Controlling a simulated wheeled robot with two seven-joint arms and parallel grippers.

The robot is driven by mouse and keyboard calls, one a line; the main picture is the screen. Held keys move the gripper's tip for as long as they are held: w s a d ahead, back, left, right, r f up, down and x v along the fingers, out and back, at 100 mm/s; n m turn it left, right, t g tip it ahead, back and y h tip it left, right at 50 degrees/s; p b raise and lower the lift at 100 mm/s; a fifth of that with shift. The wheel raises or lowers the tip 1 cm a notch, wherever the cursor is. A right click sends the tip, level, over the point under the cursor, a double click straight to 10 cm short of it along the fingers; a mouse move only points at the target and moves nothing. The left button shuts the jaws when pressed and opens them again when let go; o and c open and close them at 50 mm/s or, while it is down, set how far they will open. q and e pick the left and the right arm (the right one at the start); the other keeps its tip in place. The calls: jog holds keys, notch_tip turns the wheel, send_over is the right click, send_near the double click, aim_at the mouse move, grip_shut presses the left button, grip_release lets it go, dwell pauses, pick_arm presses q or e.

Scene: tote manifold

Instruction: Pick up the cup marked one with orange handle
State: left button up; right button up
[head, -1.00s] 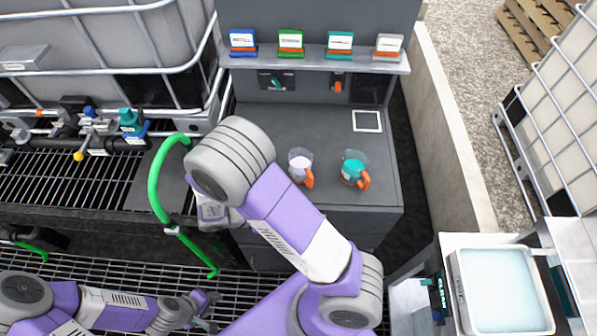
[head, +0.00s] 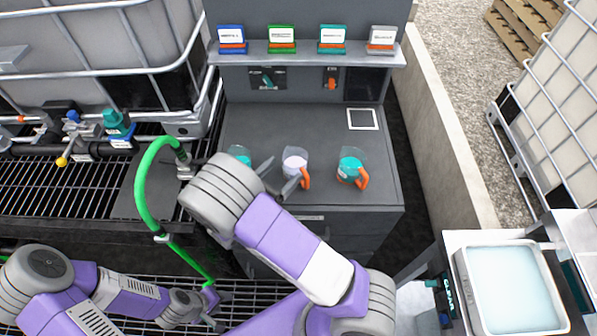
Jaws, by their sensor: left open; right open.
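Three clear cups stand on the grey cabinet top (head: 320,125). The middle cup (head: 294,158) has pale lilac contents and an orange handle. The right cup (head: 351,165) has teal contents and an orange handle. The left cup (head: 240,152) looks teal; my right arm hides its lower part and any handle. I cannot read a number on any cup. My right gripper (head: 277,177) is open, its fingers between the left and middle cups, close to the middle cup's lower left; contact is unclear. My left gripper (head: 220,308) is open and empty, low over the grating.
A shelf (head: 310,60) behind the cups holds several coloured labelled blocks. A green hose (head: 150,195) curves left of the cabinet, near my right wrist. A caged tank (head: 110,50) and valves stand at left. A pale tray (head: 510,285) sits at lower right. The cabinet's back is mostly clear.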

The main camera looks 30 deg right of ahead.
aim_at(287, 172)
notch_tip(287, 172, down, 2)
jog(key=shift+f, duration=0.25)
jog(key=shift+x, duration=0.95)
jog(key=b+x, duration=0.1)
jog(key=x, duration=0.4)
jog(key=shift+w+d, duration=0.1)
jog(key=shift+d, duration=0.25)
jog(key=c, duration=0.9)
